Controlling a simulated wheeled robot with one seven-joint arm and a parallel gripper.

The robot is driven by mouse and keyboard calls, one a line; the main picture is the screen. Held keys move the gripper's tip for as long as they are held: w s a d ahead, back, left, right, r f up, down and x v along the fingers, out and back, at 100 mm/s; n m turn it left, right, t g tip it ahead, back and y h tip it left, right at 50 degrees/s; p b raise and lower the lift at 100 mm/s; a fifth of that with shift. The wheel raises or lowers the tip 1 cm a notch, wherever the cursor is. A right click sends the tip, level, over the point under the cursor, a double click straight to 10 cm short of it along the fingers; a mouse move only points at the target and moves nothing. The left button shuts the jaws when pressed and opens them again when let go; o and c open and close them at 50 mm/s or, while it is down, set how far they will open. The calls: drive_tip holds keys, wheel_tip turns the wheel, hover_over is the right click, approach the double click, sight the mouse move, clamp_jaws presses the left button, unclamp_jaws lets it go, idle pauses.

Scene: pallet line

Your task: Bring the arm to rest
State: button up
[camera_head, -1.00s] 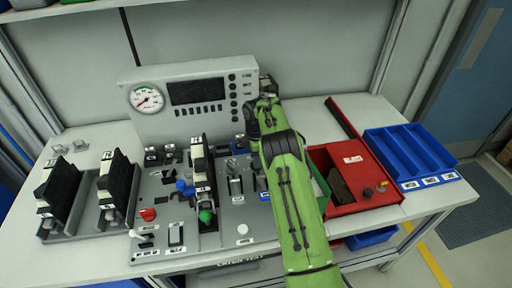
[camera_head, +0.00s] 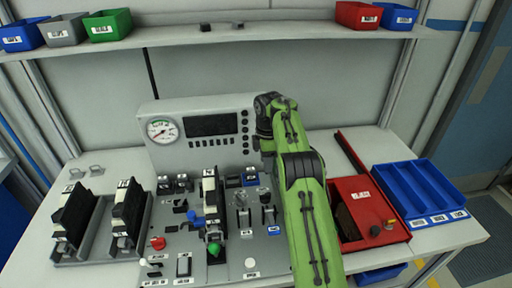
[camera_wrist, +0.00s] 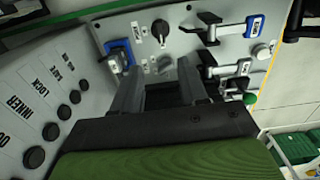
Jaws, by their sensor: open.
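My green arm reaches over the workbench in the head view, its end close to the right side of the grey control console. My gripper (camera_wrist: 160,88) shows in the wrist view with its two dark fingers apart and nothing between them. It is above the grey fixture panel (camera_wrist: 160,25), beside the console's row of round black buttons (camera_wrist: 52,130). In the head view the fingers are hidden behind the arm's own links.
The console (camera_head: 198,130) with gauge and screen stands at the back. Black holders (camera_head: 75,215) are at left. A red box (camera_head: 365,205) and blue tray (camera_head: 415,190) are at right. Small bins (camera_head: 107,25) sit on the shelf above.

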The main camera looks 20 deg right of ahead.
drive_tip(key=s+a+r+m+t, duration=0.1)
drive_tip(key=s+a+r+m, duration=0.3)
drive_tip(key=s+r, duration=0.4)
drive_tip(key=s+a+r+m+t, duration=0.2)
drive_tip(key=s+a+r+m, duration=0.3)
drive_tip(key=r, duration=0.6)
drive_tip(key=s+a+f+m+t, duration=0.1)
drive_tip(key=s+f+m, duration=0.1)
drive_tip(key=s, duration=1)
drive_tip(key=s+a+f+m+t, duration=0.1)
drive_tip(key=s+f+m, duration=0.2)
drive_tip(key=s, duration=1)
drive_tip(key=shift+a+f+m+t, duration=0.2)
drive_tip(key=shift+m+t, duration=0.1)
drive_tip(key=shift+m, duration=0.6)
